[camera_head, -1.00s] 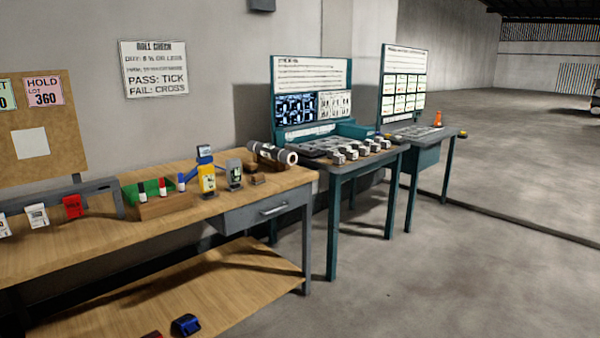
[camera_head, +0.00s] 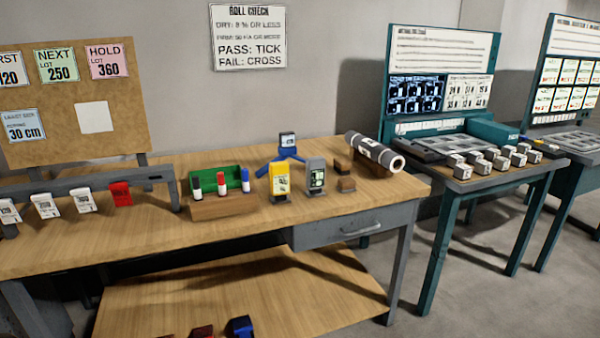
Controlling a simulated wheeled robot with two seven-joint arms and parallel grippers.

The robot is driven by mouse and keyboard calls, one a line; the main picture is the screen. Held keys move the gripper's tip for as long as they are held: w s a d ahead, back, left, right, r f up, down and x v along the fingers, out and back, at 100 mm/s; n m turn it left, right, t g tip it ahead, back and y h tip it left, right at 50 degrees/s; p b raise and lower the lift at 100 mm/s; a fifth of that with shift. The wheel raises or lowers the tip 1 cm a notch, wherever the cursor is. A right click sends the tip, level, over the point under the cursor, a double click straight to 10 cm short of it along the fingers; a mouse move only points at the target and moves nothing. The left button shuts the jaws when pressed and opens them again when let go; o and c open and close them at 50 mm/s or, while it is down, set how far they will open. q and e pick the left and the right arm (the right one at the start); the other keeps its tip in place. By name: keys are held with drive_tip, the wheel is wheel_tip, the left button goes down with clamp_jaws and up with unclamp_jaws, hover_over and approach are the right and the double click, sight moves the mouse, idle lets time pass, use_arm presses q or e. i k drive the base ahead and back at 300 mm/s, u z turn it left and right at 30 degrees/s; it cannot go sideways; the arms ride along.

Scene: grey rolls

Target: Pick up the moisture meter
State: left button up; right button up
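Two upright handheld meters stand on the wooden bench (camera_head: 110,240): a yellow one (camera_head: 280,180) and, just right of it, a grey one (camera_head: 316,177) with a dark-edged display. No readable name shows which of them is the moisture meter. Behind them is a small blue stand (camera_head: 284,153) with a dark-screened device on top. Neither of my grippers is in view, and nothing touches the meters.
Left of the meters is a wooden marker holder (camera_head: 224,207) with a green tray behind it. To the right are small brown blocks (camera_head: 345,184) and a grey roll (camera_head: 374,152). A rail with tags (camera_head: 83,200) is at left. A teal table (camera_head: 500,175) stands farther right.

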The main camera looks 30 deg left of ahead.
sight(279, 171)
drive_tip(key=u, duration=0.5)
drive_tip(key=i, duration=1.05)
drive_tip(key=u, duration=0.95)
